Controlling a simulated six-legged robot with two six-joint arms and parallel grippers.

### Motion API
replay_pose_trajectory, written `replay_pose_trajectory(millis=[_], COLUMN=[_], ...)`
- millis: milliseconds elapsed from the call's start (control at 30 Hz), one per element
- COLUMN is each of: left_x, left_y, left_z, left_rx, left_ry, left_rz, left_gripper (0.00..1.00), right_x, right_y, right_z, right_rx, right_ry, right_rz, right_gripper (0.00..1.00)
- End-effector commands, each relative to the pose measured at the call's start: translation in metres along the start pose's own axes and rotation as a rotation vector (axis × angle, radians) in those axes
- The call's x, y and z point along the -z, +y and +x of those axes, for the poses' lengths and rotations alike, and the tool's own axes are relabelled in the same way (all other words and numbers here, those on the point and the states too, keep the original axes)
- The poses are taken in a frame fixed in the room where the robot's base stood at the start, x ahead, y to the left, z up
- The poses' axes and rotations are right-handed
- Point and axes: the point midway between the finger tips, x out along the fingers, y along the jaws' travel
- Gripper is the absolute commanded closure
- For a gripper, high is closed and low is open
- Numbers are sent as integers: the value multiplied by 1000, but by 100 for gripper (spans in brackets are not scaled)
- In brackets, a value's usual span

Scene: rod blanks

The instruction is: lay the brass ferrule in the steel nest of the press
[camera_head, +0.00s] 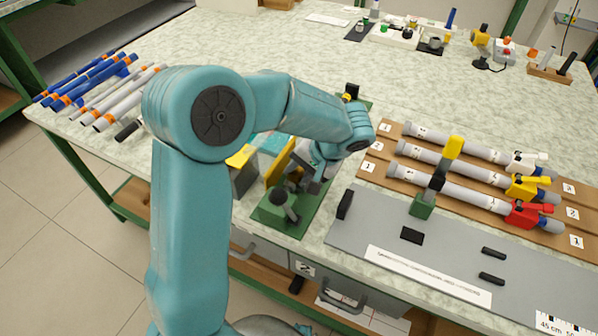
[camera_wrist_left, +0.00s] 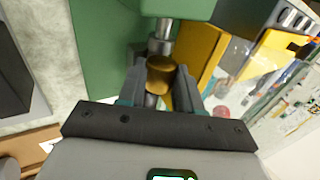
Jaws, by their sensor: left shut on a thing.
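The brass ferrule (camera_wrist_left: 160,73) is a short gold cylinder between the fingers of my left gripper (camera_wrist_left: 160,80), which is shut on it. The left gripper (camera_head: 314,178) also shows in the head view, at the green press (camera_head: 284,212), but the ferrule cannot be made out there. In the left wrist view a steel cylinder (camera_wrist_left: 161,38) comes from the green press body (camera_wrist_left: 178,7) towards the ferrule. More steel (camera_wrist_left: 150,100) shows on the ferrule's near side, partly hidden by the fingers. I cannot tell whether the ferrule touches the steel nest. My right gripper is not in view.
A yellow panel (camera_wrist_left: 201,52) stands close to the right of the gripper in the wrist view. Grey rods in a wooden rack (camera_head: 398,172) lie right of the press. A grey mat (camera_head: 350,232) lies in front of the rack. Blue and grey rods (camera_head: 92,82) lie far left.

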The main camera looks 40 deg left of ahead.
Motion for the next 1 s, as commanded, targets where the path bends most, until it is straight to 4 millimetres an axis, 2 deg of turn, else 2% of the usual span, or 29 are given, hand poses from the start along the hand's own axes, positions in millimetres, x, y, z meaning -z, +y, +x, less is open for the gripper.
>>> replay_pose_trajectory(millis=[33, 100, 533, 567, 600, 833, 933, 1000], left_x=[-4, -5, -5, -5, -5, -5, -4, -4], left_y=[7, 9, 10, 10, 10, 10, 10, 9], left_z=[9, 11, 16, 16, 16, 9, -9, -27], left_rx=[-5, -6, -8, -8, -8, -8, -8, -7], left_ry=[-17, -19, -22, -22, -22, -19, -13, -7], left_rz=[10, 11, 8, 7, 7, 6, 6, 6], left_gripper=[83, 83, 83, 56, 43, 41, 40, 36], right_x=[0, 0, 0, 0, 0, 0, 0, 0], right_y=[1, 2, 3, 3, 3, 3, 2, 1], right_z=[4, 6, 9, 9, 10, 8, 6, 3], right_rx=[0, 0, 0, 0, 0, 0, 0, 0], right_ry=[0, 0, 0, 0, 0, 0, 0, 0], right_rz=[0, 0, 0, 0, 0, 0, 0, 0], right_gripper=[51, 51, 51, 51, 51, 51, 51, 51])
